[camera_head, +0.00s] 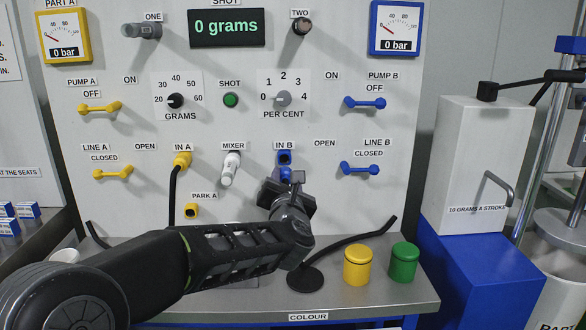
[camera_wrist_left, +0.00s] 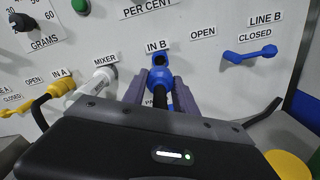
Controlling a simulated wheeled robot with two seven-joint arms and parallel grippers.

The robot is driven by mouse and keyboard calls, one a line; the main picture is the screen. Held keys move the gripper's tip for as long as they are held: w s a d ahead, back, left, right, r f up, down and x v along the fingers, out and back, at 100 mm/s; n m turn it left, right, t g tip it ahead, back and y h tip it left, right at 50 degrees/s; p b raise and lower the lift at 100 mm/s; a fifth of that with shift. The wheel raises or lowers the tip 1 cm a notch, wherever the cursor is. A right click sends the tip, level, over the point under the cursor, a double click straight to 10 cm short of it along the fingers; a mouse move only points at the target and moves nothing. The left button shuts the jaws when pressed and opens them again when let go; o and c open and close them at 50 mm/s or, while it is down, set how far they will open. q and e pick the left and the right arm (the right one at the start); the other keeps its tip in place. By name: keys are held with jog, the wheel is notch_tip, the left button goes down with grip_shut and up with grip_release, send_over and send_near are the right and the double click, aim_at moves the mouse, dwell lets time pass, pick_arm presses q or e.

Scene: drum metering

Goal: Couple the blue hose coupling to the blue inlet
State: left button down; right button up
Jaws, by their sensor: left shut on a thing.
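The blue inlet (camera_head: 284,157) sticks out of the white panel under the IN B label. In the left wrist view the inlet (camera_wrist_left: 160,59) shows a dark opening. My left gripper (camera_head: 288,183) is right in front of and just below it. Its two fingers (camera_wrist_left: 161,90) are shut on the blue hose coupling (camera_wrist_left: 160,77), with a black hose behind it. The coupling's upper end is at the inlet's lower edge; I cannot tell whether it is seated. In the head view the gripper hides most of the coupling. My right gripper is not in view.
A yellow coupling (camera_head: 182,160) with a black hose is on IN A, and the white mixer nozzle (camera_head: 230,168) is just left of my gripper. The Line B blue handle (camera_head: 360,168) is at right. Yellow (camera_head: 357,265) and green (camera_head: 403,263) canisters stand on the bench.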

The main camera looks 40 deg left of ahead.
aim_at(285, 169)
pick_arm(q)
jog(key=shift+m, duration=0.3)
jog(key=shift+f+b, duration=0.1)
jog(key=shift+b, duration=0.3)
jog(key=shift+b+x, duration=0.35)
jog(key=shift+x, duration=2.6)
jog(key=shift+b, duration=1.05)
jog(key=shift+x, duration=1.6)
jog(key=c, duration=0.9)
grip_release()
